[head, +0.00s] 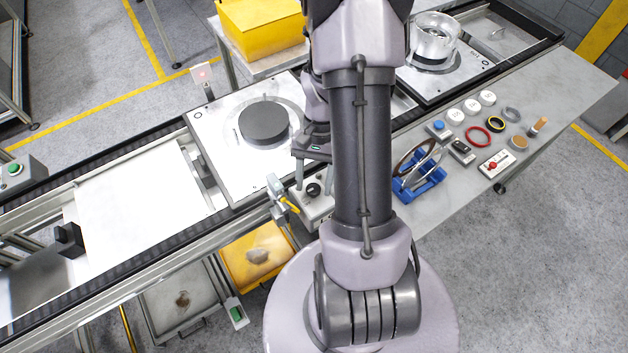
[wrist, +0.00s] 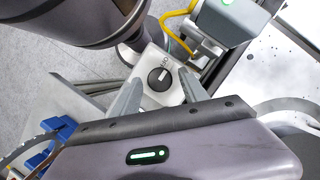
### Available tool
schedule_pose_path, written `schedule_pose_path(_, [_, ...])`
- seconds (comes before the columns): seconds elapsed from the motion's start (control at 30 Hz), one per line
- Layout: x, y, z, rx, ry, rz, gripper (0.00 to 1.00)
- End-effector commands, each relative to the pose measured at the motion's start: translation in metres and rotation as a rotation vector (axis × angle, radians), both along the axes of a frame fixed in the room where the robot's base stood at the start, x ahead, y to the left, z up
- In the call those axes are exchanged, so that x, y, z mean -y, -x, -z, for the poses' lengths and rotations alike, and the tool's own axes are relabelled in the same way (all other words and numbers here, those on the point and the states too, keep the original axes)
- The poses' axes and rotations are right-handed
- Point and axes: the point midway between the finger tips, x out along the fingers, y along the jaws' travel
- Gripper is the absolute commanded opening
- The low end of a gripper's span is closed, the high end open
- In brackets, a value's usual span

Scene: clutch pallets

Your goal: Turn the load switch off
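The load switch is a black round knob (head: 313,189) on a small pale box (head: 318,207) at the front edge of the conveyor. In the wrist view the knob (wrist: 159,78) shows a white pointer line aimed up and right toward small dark lettering that I cannot read surely. My gripper (head: 314,180) is over the box. In the wrist view its two grey fingers (wrist: 160,84) are apart, one on each side of the knob, with visible gaps between them and it. I cannot tell how far above the box the fingertips are.
A metal bracket with a yellow cable (head: 290,205) stands close left of the box. A pallet with a dark disc (head: 264,124) lies behind. A blue stand with rings (head: 418,178) is to the right, on a bench (head: 455,195) with small parts. A yellow bin (head: 258,262) is below.

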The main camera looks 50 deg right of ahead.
Motion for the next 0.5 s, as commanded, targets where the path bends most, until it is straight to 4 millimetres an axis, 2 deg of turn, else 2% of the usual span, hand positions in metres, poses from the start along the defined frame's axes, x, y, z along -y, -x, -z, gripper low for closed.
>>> schedule_pose_path(0.33, [0.001, -0.001, -0.003, 0.001, 0.001, 0.001, 0.55])
schedule_pose_path(0.43, [0.006, -0.004, -0.018, 0.002, 0.001, 0.002, 0.55])
schedule_pose_path(0.5, [0.012, -0.008, -0.037, 0.003, 0.003, 0.002, 0.55])
